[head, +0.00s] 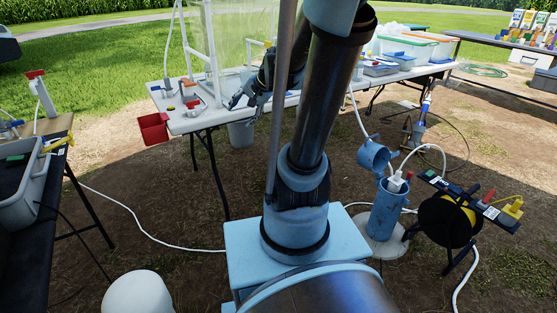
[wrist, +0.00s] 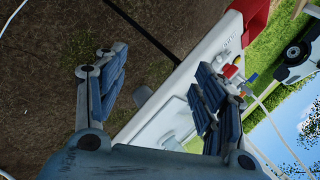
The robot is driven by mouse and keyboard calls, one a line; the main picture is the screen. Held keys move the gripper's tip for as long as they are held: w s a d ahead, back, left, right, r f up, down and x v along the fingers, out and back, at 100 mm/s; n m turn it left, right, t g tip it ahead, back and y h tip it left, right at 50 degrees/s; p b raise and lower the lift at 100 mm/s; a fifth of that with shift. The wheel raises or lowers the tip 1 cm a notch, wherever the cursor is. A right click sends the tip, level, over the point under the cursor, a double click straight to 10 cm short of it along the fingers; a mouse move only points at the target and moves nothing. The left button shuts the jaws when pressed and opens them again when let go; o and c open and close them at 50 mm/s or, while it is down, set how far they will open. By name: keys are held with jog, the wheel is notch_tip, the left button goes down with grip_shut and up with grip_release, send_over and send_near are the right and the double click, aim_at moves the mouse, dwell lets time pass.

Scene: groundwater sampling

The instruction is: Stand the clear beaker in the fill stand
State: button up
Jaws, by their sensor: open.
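My gripper (head: 240,97) is over the front edge of the white table, right of the small red-topped fittings. In the wrist view its two fingers (wrist: 162,68) are spread wide with nothing between them; the table edge and the ground show beyond. I cannot make out the clear beaker in either view. I cannot single out the fill stand; a white upright frame (head: 209,50) with a clear sheet stands on the table behind my gripper, and my arm hides part of this area.
The white table (head: 215,117) has a red bin (head: 153,128) at its left front corner. Red-topped fittings (head: 188,88) stand near its left end. A blue well casing (head: 386,208) and a cable reel (head: 447,220) stand at right. Open ground lies before the table.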

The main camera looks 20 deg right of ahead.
jog(key=s+d+f+n+g+h, duration=0.1)
jog(key=s+d+f+n, duration=0.1)
jog(key=s, duration=0.5)
jog(key=s+d+f+n+g+h, duration=0.1)
jog(key=s+d+f+n+h, duration=0.1)
jog(key=s, duration=0.5)
jog(key=s+d+f+n+g+h, duration=0.1)
jog(key=s+d+f+n+h, duration=0.1)
jog(key=s, duration=0.5)
notch_tip(320, 180, down, 2)
jog(key=shift+d+f+n+g, duration=0.1)
jog(key=shift+d+n+g, duration=0.3)
jog(key=shift+d+n, duration=0.55)
jog(key=shift+w+f, duration=0.15)
jog(key=shift+w, duration=0.25)
